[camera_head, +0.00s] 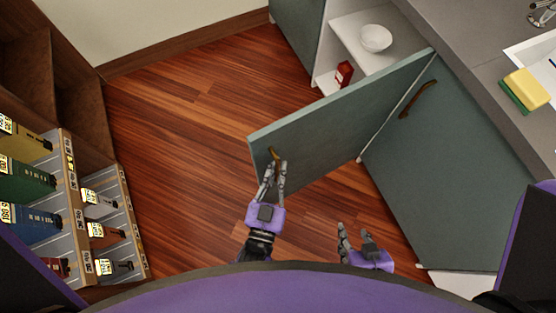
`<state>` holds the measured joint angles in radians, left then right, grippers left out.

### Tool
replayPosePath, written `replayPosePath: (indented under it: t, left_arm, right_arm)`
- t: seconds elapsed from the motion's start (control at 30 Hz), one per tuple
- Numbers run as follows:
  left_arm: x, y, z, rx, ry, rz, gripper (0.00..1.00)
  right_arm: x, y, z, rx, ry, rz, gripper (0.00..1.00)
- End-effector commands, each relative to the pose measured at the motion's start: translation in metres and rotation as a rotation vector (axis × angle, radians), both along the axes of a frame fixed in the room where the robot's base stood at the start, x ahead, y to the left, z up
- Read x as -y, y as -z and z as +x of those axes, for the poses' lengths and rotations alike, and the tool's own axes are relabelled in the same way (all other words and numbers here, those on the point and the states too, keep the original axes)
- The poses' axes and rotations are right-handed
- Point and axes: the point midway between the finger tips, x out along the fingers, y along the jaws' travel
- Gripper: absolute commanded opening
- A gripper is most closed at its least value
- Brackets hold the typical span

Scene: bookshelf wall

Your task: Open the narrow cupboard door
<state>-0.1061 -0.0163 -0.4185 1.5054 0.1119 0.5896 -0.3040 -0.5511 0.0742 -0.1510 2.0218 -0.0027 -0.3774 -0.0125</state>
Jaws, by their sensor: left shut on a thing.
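The narrow cupboard door (335,125) is a grey-green panel that stands swung out from the cupboard, with the white interior (345,40) showing behind it. Its brass handle (274,154) is near the free edge of the door. My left gripper (273,172) is at this handle, with its fingers shut on it; the fingers hide part of the handle. My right gripper (356,238) is open and empty, low in the view, over the floor between the open door and the neighbouring door.
A white bowl (376,38) and a red box (344,73) are inside the cupboard. A wider door (425,165) with its own handle (418,99) is shut at the right. A sponge (525,89) lies on the counter.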

Motion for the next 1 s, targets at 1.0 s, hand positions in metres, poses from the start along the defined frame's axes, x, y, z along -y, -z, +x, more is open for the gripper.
replayPosePath:
  t: [1.0]
  left_arm:
    - [-0.0018, -0.0006, -0.0004, 0.0, 0.0, 0.003, 0.17]
  right_arm:
    - [0.0003, -0.0016, 0.0024, 0.006, 0.0, 0.0, 0.4]
